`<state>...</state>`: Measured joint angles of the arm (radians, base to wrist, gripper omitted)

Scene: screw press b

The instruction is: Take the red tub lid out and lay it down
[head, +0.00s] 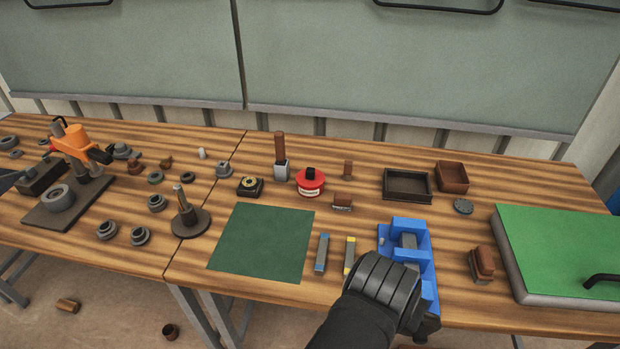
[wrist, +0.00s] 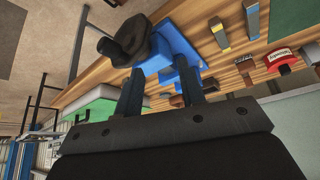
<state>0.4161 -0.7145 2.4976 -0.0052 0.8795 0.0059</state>
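The red tub (head: 311,188) stands on the wooden bench behind the green mat, with a pale label on its front. Its red lid (head: 304,175) with a black knob (head: 311,173) appears to sit on top. The tub also shows at the right of the wrist view (wrist: 283,56). My gripper (wrist: 166,78) is open, its two fingers apart with nothing held between them. In the head view, the dark end of my arm is in front of the blue vise, well to the front right of the tub, and hides the fingertips.
The blue vise (head: 427,262) is close to my gripper. The green mat (head: 262,243) is bare. A blue-topped bar (head: 321,253) and a yellow-topped bar (head: 349,256) lie beside it. A wood-handled tool (head: 281,160) stands left of the tub; a small brown-topped block (head: 342,201) lies in front right.

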